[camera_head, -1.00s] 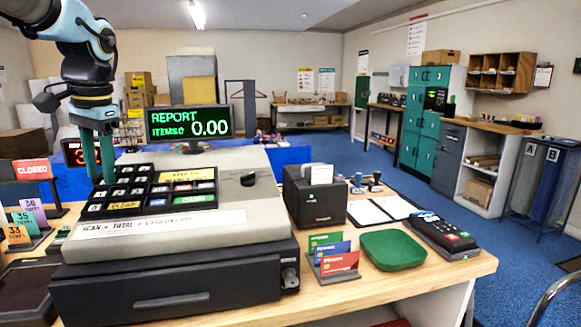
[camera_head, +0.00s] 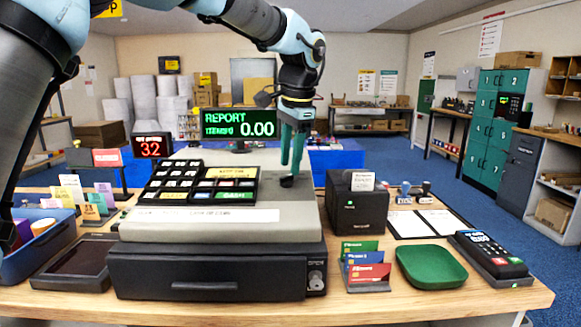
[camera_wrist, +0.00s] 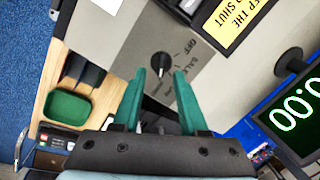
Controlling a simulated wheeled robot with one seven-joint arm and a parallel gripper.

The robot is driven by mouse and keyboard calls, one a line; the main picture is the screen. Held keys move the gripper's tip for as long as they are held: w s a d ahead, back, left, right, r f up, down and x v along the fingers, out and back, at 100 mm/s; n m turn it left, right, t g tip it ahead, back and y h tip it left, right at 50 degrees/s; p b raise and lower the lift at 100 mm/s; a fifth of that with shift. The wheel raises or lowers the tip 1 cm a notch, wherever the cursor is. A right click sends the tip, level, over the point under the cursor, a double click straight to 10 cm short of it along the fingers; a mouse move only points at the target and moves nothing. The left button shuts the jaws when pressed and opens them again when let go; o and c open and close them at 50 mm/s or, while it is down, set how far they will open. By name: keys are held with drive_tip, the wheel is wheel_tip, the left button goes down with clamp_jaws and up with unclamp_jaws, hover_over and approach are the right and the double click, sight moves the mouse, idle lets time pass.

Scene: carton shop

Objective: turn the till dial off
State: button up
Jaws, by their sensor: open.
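The till (camera_head: 270,222) stands on the counter, with its keypad at left and its screen (camera_head: 240,123) reading REPORT and 0.00. The small black till dial (camera_head: 288,182) is on the till's grey top, right of the keys. In the wrist view the dial (camera_wrist: 160,61) shows beside printed OFF and SALE labels; its exact pointer setting is too small to tell. My gripper (camera_head: 291,170) points down right above the dial. Its two green fingers (camera_wrist: 159,74) are open and empty, with the dial in line with the gap. I cannot tell whether they touch it.
A black printer (camera_head: 357,208) stands close right of the till. Card holder (camera_head: 366,268), green tray (camera_head: 430,266) and card terminal (camera_head: 490,257) sit further right. The screen rises behind the till, near my gripper. A blue bin (camera_head: 35,240) is at left.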

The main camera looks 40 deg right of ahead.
sight(287, 180)
drive_tip(key=shift+w+f, duration=0.2)
drive_tip(key=shift+f, duration=0.5)
drive_tip(key=shift+w+f, duration=0.15)
drive_tip(key=shift+f, duration=0.55)
drive_tip(key=shift+c, duration=0.2)
clamp_jaws()
